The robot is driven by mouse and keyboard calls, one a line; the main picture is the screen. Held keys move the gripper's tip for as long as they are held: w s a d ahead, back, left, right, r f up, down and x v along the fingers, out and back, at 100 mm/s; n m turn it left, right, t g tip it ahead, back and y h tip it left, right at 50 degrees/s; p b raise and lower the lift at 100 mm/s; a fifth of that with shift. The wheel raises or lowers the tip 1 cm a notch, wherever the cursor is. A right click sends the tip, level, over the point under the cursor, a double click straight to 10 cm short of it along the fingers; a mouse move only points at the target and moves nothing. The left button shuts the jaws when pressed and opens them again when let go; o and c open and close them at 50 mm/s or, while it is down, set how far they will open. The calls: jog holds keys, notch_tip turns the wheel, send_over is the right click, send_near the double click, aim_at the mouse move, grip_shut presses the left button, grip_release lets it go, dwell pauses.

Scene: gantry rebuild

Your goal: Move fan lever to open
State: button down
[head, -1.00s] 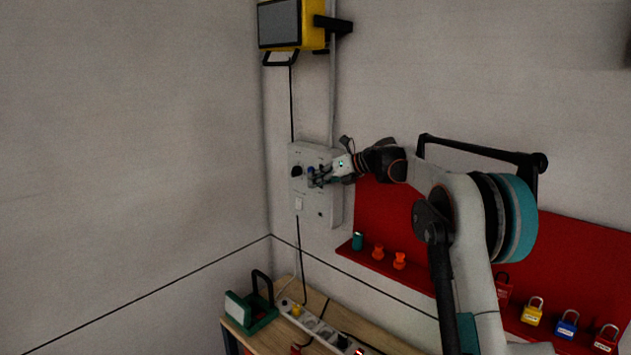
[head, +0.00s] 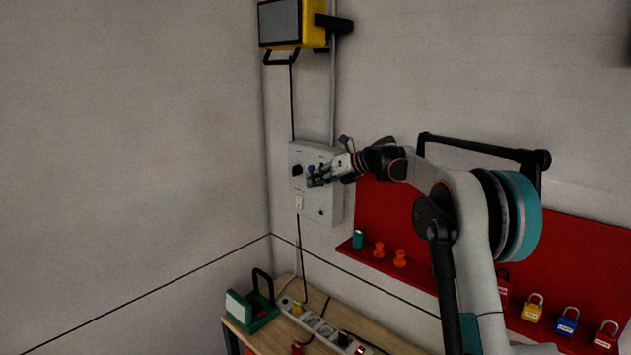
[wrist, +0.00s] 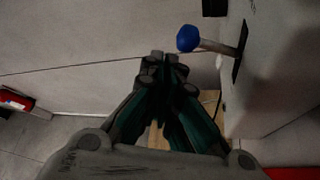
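The fan lever has a blue ball knob (head: 311,168) on a pale stem and sits on the front of a grey wall box (head: 328,205). In the wrist view the knob (wrist: 188,38) stands out to the left from a dark slot plate (wrist: 239,52) on the box face. My gripper (wrist: 163,62) is shut, with its fingertips together and nothing seen between them. The tips appear just below and left of the knob in that view; I cannot tell whether they touch it. In the head view my gripper (head: 314,181) is at the box front, just below the knob.
A black knob (head: 297,170) and a white switch (head: 299,202) are also on the box. A yellow-framed lamp (head: 290,25) hangs above. A red board (head: 400,220) with padlocks is to the right. A wooden bench (head: 270,342) stands below. The left wall is bare.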

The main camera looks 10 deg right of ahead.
jog(key=s+d+r+b, duration=0.1)
jog(key=s+d+b, duration=0.1)
jog(key=s+d, duration=0.5)
jog(key=s+a+f+n+h+b, duration=0.2)
jog(key=s+a+f+n+b, duration=0.25)
jog(key=s, duration=0.35)
jog(key=s+a+f+n+g+h+b, duration=0.1)
jog(key=s+a+f+n+b, duration=0.25)
jog(key=s+n, duration=0.3)
jog(key=s+a+f+n+h+b, duration=0.25)
jog(key=s+f+n+b, duration=0.2)
jog(key=s, duration=0.45)
jog(key=s+d+f+n+h+b, duration=0.2)
jog(key=s+f+n+b, duration=0.9)
jog(key=s+f, duration=1.4)
jog(key=s+n+h, duration=0.1)
jog(key=n+h, duration=0.1)
jog(key=n, duration=0.3)
jog(key=shift+s+f, duration=0.2)
jog(key=shift+f, duration=0.15)
